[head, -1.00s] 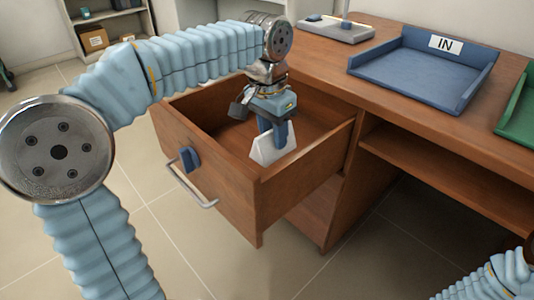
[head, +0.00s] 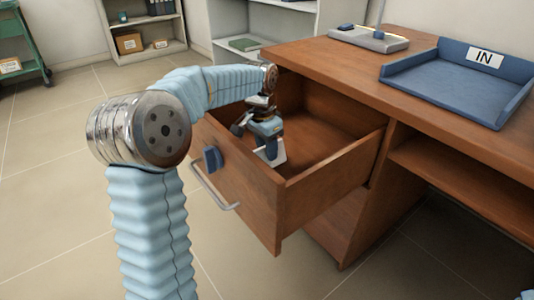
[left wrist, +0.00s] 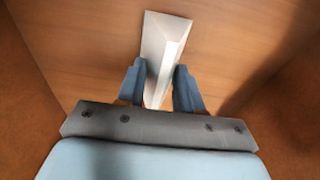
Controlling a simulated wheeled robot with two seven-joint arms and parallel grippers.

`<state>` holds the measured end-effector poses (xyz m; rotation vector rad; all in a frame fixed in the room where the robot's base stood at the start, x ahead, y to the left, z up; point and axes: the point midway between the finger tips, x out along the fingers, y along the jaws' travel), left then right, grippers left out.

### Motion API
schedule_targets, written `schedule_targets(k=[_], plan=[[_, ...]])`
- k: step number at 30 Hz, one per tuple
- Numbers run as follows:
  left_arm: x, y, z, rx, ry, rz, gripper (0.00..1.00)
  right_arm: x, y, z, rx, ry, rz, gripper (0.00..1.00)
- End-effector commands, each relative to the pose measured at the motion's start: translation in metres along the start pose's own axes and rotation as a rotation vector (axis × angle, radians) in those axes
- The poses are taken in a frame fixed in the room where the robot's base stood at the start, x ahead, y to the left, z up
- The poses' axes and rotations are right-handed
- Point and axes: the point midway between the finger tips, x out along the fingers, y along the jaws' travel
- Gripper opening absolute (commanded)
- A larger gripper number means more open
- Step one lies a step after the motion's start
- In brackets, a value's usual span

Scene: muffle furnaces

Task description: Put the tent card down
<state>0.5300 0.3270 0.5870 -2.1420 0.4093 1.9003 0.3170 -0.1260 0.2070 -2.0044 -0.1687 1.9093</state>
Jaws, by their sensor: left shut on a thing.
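A white tent card (head: 279,157) is between the fingers of my left gripper (head: 268,149), inside the open wooden drawer (head: 240,195), close behind its front panel. The panel hides the card's lower part in the head view. In the left wrist view the card (left wrist: 166,38) points away between the two blue fingers (left wrist: 158,78), over the drawer's wooden floor (left wrist: 95,45). The left gripper is shut on the card. I cannot tell whether the card touches the floor. My right gripper is out of view.
The desk (head: 330,62) carries a blue tray (head: 440,82) marked IN and a grey device (head: 368,39). The drawer's back part looks empty. Shelves (head: 148,35) stand behind.

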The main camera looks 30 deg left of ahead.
Motion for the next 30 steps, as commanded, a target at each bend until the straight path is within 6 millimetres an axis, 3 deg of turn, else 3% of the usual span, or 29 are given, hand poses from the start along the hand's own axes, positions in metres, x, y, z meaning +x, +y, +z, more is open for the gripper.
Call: schedule_targets(k=[3, 13, 14, 18, 26, 30], plan=[[0.012, 0.0, 0.002, 0.0, 0.001, 0.0, 0.01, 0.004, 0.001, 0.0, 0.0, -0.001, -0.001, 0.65], [0.015, 0.001, 0.002, 0.0, 0.002, -0.001, 0.01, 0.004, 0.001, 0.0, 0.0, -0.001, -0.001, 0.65], [0.014, 0.001, 0.002, 0.0, 0.002, -0.001, 0.38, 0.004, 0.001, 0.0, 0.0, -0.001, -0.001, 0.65], [0.014, 0.001, 0.002, 0.0, 0.002, -0.001, 0.6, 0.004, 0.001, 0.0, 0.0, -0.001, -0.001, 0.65], [0.014, 0.001, 0.002, 0.0, 0.002, 0.0, 0.62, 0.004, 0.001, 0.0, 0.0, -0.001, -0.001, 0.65], [0.004, 0.001, 0.001, 0.0, 0.002, -0.001, 0.62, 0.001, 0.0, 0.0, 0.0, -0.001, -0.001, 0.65]])
